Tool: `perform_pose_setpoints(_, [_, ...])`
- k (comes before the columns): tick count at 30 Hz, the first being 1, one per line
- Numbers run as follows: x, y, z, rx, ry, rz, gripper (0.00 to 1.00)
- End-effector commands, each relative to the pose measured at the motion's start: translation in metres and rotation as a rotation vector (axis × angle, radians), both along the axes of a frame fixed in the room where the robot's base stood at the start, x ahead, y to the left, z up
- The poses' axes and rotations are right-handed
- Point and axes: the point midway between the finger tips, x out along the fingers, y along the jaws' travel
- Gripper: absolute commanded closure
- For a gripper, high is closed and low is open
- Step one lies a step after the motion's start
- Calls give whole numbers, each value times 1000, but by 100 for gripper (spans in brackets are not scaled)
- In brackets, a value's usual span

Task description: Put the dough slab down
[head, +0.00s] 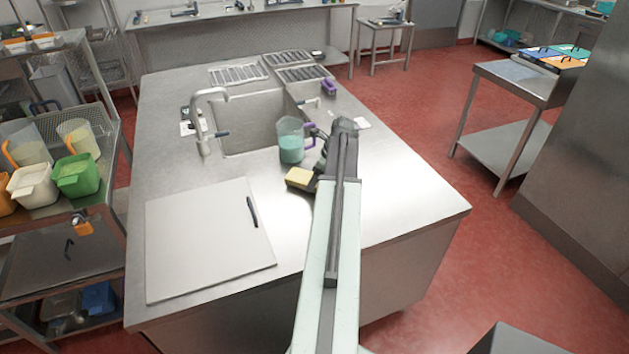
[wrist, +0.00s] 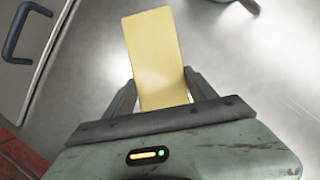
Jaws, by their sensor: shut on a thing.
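The dough slab (head: 299,178) is a pale yellow block at the end of my arm, over the steel counter (head: 400,200). My gripper (head: 312,184) is shut on it. In the wrist view the slab (wrist: 152,45) sticks out as a long flat bar beyond my gripper (wrist: 162,88), with one finger on each side of it. The slab's near end lies between the fingers. I cannot tell whether its underside touches the counter or hangs a little above it.
A clear jug of teal liquid (head: 291,142) stands just behind the slab. A pale board with a dark handle (head: 205,240) lies at the counter's front left. A sink (head: 250,122) with a tap (head: 203,125) is farther back. The counter's right front is clear.

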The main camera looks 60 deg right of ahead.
Motion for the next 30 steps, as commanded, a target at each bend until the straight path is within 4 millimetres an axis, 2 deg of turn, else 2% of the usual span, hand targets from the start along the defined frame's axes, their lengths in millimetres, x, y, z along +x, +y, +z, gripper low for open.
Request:
perform_pose_setpoints(1, [0, 0, 11, 0, -1, 0, 100])
perform_pose_setpoints(6, [0, 1, 35, 0, -1, 0, 100])
perform_pose_setpoints(8, [-13, 12, 28, 0, 0, -1, 100])
perform_pose_setpoints(21, [-98, 81, 37, 1, -1, -2, 100])
perform_pose_setpoints(25, [-114, 92, 39, 1, -1, -1, 100])
perform_pose_setpoints(30, [-124, 98, 40, 3, -1, 1, 100])
